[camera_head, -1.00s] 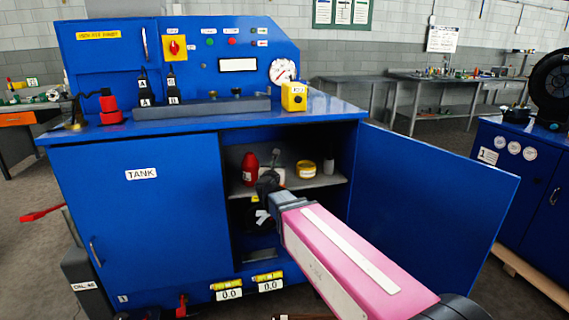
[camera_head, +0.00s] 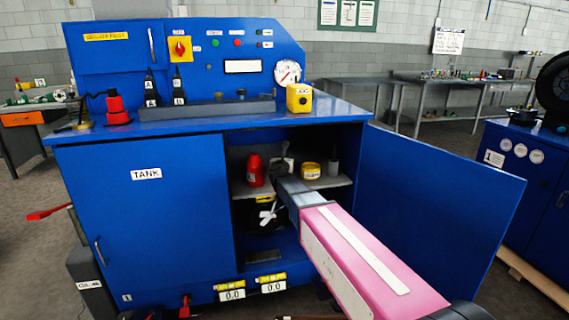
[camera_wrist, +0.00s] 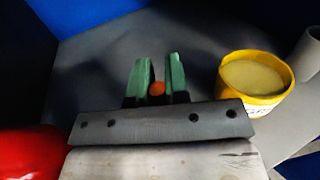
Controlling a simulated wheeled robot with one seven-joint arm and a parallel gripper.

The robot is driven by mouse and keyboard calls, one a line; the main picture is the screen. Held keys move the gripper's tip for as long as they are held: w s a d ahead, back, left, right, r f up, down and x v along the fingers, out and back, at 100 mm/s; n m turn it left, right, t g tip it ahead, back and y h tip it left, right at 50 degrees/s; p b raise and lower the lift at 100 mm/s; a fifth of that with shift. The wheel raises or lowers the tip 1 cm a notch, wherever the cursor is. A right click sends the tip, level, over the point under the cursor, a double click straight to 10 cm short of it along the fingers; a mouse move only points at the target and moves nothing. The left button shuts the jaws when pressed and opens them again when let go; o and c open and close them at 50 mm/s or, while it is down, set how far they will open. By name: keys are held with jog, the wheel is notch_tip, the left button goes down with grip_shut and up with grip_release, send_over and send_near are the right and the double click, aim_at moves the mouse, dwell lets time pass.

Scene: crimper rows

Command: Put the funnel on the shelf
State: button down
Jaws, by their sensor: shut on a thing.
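My gripper (camera_head: 281,168) reaches through the open cabinet doorway, at the shelf (camera_head: 340,182) and between a red bottle and a yellow tub. In the wrist view its green fingers (camera_wrist: 157,85) are shut on a small orange piece, taken to be the funnel (camera_wrist: 157,88). Only that bit of it shows between the fingers; the rest is hidden. In the head view I cannot make out the funnel. The grey shelf also shows in the wrist view (camera_wrist: 200,45), spread out beyond and around the fingers. I cannot tell whether the funnel touches it.
The red bottle (camera_head: 255,170) stands left of my gripper. The yellow tub (camera_head: 311,170) and a grey cylinder (camera_head: 333,167) stand right. The open blue door (camera_head: 440,200) is right of my arm. Bare shelf shows beyond the fingers in the wrist view.

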jog(key=shift+f, duration=0.85)
jog(key=shift+f, duration=0.15)
jog(key=c, duration=1.1)
grip_release()
jog(key=shift+r, duration=0.2)
jog(key=s, duration=0.4)
jog(key=s+a, duration=0.1)
jog(key=s, duration=0.7)
jog(key=shift+a, duration=0.2)
